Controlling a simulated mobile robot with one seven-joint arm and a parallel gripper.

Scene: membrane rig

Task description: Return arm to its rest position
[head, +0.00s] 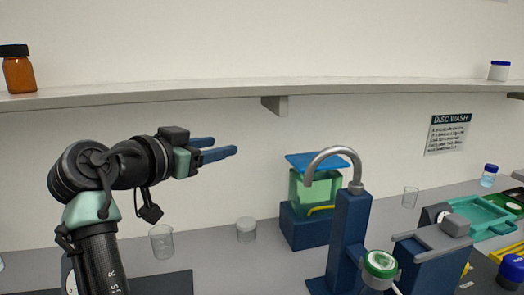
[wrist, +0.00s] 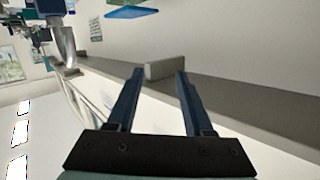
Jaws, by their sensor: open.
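My arm is raised at the left of the head view, bent at the elbow, with my gripper (head: 232,146) pointing right above the bench. The two blue fingers are apart with nothing between them. In the wrist view my gripper (wrist: 157,72) is also open and empty, with the shelf and its bracket behind the fingers. My gripper is below the wall shelf (head: 190,97) and touches nothing that I can see.
A blue stand with a grey curved spout (head: 350,225) rises nearby. A brown bottle (head: 18,72) is on the shelf.

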